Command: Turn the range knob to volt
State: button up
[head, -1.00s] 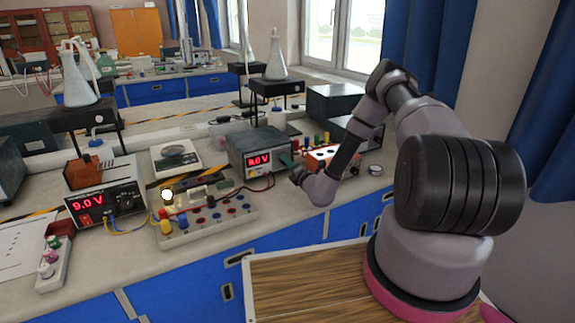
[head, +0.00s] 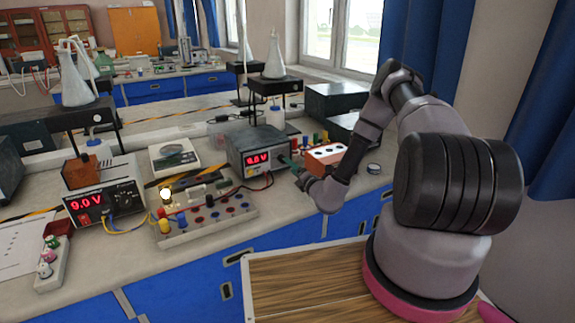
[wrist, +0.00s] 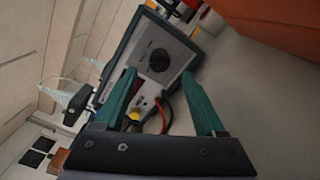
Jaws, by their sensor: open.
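The grey box with a red digital display (head: 258,160) stands on the bench in the head view. Its front panel (wrist: 176,44) shows tilted in the wrist view, with a round dark knob (wrist: 159,61) on it. I cannot read the knob's markings. My gripper (wrist: 159,74) has green fingers that are apart, and the knob shows between and beyond their tips. I cannot tell whether the fingertips touch the panel. In the head view my gripper (head: 287,161) is at the right side of the box's front and hides the knob.
An orange-and-white block (head: 324,154) stands right of the box. A board with coloured terminals (head: 207,219) and a 9.0 V supply (head: 105,203) stand left.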

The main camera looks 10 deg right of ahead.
jog(key=v, duration=0.6)
jog(key=shift+r, duration=0.1)
jog(key=s+a+r+n+g+y, duration=0.2)
jog(key=a+r+n+g+y, duration=0.35)
jog(key=r+n, duration=0.45)
jog(key=s+a+r+n+g+y, duration=0.2)
jog(key=a+r+n+g+y, duration=0.45)
jog(key=r, duration=0.65)
jog(key=s+r+n+g+h, duration=0.1)
jog(key=s+r+n+g, duration=0.3)
jog(key=s+r+n, duration=0.35)
jog(key=s+d+r+n+g+h, duration=0.1)
jog(key=s+r+n+h, duration=0.1)
jog(key=s+n+h, duration=0.25)
jog(key=s+d+r+n+h, duration=0.2)
jog(key=s+r+n+h, duration=0.1)
jog(key=s+n, duration=0.3)
jog(key=s+d+r+n+t+h, duration=0.6)
jog(key=d+r, duration=0.3)
jog(key=d, duration=0.2)
jog(key=shift+s+r+t+h, duration=0.25)
jog(key=shift+s+t+h, duration=0.3)
jog(key=shift+s, duration=0.25)
